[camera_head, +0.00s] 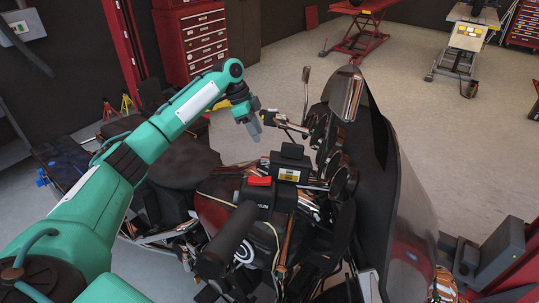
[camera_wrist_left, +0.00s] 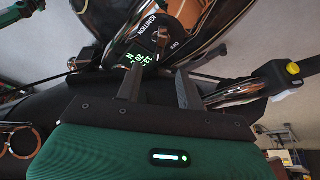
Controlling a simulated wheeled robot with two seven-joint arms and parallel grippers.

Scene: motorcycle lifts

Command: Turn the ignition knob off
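My left gripper (camera_head: 253,132) hangs above the motorcycle's handlebar area in the head view, fingers pointing down. In the left wrist view the gripper (camera_wrist_left: 158,76) has its two dark fingers apart with nothing held between them. The panel lies beyond the fingertips, and contact is not visible. My right gripper is not in view.
A handlebar control with a red switch (camera_head: 260,181) and a black box with a yellow label (camera_head: 289,175) stand near the motorcycle's middle. A yellow-buttoned control (camera_wrist_left: 292,68) is right of the fingers. Mirrors and windscreen (camera_head: 385,170) rise to the right. A red tool cabinet (camera_head: 195,45) stands behind.

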